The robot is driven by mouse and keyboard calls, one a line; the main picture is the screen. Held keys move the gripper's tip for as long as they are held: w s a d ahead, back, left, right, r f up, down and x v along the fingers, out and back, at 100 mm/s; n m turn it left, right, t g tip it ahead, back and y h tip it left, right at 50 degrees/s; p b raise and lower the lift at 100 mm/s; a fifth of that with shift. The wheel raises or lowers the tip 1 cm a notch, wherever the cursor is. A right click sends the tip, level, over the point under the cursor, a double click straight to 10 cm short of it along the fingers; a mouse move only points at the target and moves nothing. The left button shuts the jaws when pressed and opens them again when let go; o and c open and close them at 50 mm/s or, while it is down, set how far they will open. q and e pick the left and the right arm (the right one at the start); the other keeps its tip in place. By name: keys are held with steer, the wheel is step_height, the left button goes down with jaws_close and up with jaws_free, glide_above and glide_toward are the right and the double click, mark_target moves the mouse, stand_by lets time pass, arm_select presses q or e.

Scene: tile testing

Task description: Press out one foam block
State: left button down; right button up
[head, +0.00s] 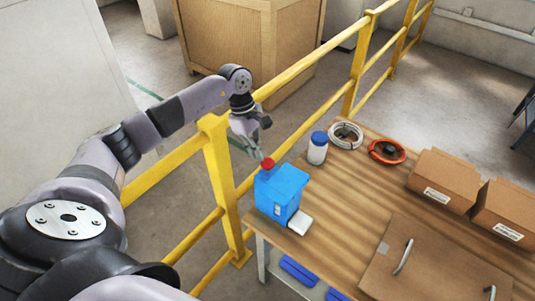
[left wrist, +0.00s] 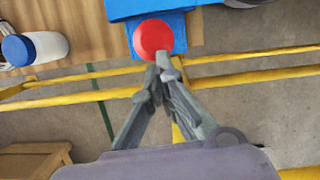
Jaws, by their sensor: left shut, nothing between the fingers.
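A blue dispenser box (head: 280,192) with a red round button (head: 267,163) on top stands at the near left corner of the wooden table. A white block (head: 300,222) lies at the foot of the box, on its right front side. My left gripper (head: 260,156) is shut and empty, with its fingertips right by the red button. In the left wrist view the fingertips (left wrist: 163,66) point at the lower edge of the red button (left wrist: 153,37); I cannot tell whether they touch it. My right gripper is not in view.
A white bottle with a blue lid (head: 318,147), a white cable coil (head: 345,135) and an orange coil (head: 387,151) stand behind the box. Cardboard boxes (head: 444,178) are at the right. A yellow railing (head: 219,180) runs along the table's left side.

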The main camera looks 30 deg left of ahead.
arm_select(q)
steer(key=v, duration=1.2)
stand_by(1.3)
